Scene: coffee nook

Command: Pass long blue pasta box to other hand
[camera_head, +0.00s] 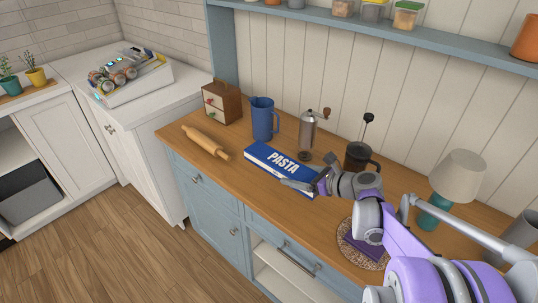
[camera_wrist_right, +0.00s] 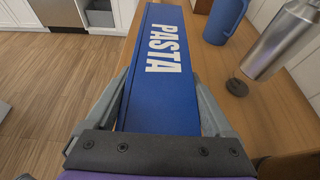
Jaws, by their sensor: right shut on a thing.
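The long blue pasta box (camera_head: 275,163) with white PASTA lettering lies flat on the wooden counter, near its front edge, in the head view. My right gripper (camera_head: 303,187) is at the box's right end, with its fingers on either side of it. In the right wrist view the box (camera_wrist_right: 164,75) runs away from between the two fingers of the right gripper (camera_wrist_right: 160,110), which is shut on it. I cannot tell whether the box is lifted slightly off the counter. My left gripper is in neither view.
A rolling pin (camera_head: 206,142) lies left of the box. A blue pitcher (camera_head: 263,118), a metal grinder (camera_head: 308,128) and a dark French press (camera_head: 358,157) stand behind it. A teal lamp (camera_head: 433,216) stands at the right. A small drawer box (camera_head: 222,102) is at the back left.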

